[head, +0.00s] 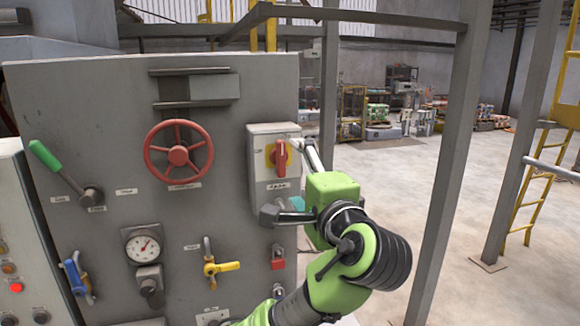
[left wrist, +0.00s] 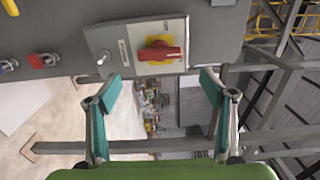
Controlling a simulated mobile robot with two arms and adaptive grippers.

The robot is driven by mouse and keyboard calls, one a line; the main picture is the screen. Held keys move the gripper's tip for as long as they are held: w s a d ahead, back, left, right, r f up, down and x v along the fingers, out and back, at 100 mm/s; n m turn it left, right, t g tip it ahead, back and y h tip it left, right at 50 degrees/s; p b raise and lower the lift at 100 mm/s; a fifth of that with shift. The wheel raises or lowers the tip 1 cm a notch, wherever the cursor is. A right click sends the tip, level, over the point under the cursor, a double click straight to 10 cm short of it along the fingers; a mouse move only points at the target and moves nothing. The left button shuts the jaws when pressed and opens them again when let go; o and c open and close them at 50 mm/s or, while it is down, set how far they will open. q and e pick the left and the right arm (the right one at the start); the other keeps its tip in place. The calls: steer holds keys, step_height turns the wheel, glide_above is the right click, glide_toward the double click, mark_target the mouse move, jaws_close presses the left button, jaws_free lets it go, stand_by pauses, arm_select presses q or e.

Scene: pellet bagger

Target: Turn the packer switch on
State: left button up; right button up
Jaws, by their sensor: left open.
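The packer switch appears to be the red rotary handle (head: 281,155) on a yellow plate, on a light grey box (head: 262,190) on the panel. Its handle stands upright in the head view. The label below it is too small to read. In the left wrist view the red handle (left wrist: 160,53) lies sideways, just beyond the fingertips and between them. My left gripper (head: 284,178) is open and empty in front of the box, one finger above and one below. In the wrist view my left gripper (left wrist: 161,84) shows teal finger pads, apart from the handle. My right gripper is out of view.
A grey post (head: 448,170) stands right of my arm. Open floor lies beyond.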

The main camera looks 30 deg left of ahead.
arm_select(q)
steer(key=shift+v, duration=1.9)
steer(key=shift+w, duration=0.1)
